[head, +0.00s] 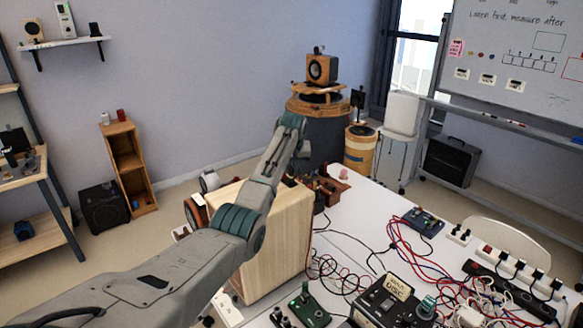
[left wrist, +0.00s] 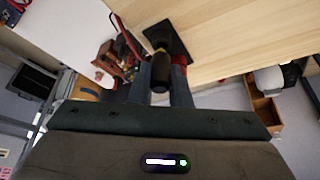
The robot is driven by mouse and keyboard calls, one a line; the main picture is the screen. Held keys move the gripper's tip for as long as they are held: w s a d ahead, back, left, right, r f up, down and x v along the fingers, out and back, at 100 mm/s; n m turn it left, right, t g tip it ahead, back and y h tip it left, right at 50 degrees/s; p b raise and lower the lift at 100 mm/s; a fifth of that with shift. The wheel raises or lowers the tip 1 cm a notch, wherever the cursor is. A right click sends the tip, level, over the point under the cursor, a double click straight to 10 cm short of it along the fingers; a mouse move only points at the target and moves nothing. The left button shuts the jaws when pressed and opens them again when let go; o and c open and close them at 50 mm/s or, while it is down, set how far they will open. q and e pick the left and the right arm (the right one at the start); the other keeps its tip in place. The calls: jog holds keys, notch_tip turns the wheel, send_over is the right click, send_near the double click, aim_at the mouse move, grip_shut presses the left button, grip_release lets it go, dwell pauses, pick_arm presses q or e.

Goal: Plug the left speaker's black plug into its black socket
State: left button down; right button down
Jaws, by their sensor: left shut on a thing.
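The left speaker is a pale wooden box (head: 275,250) on the white table in the head view. Its wooden panel (left wrist: 240,38) fills the top right of the left wrist view. A black socket plate (left wrist: 178,42) sits on that panel. My left gripper (left wrist: 160,88) is shut on the black plug (left wrist: 159,72), which has a yellowish band. The plug's far end lies against or just in front of the plate; I cannot tell how deep it is. In the head view my left gripper (head: 298,165) is at the box's far side, its fingertips partly hidden. My right gripper is not in view.
Red and black cables (head: 400,245) lie tangled on the table right of the box. A power strip (head: 515,290), a green device (head: 308,308) and a black device (head: 385,300) stand nearby. A small reddish-brown tray (head: 328,185) is behind the box. The table's far middle is mostly clear.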

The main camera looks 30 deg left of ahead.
pick_arm(q)
jog(key=shift+f, duration=0.85)
jog(key=c, duration=1.3)
grip_release()
jog(key=shift+r, duration=0.1)
jog(key=shift+r, duration=3.7)
jog(key=shift+f, duration=0.1)
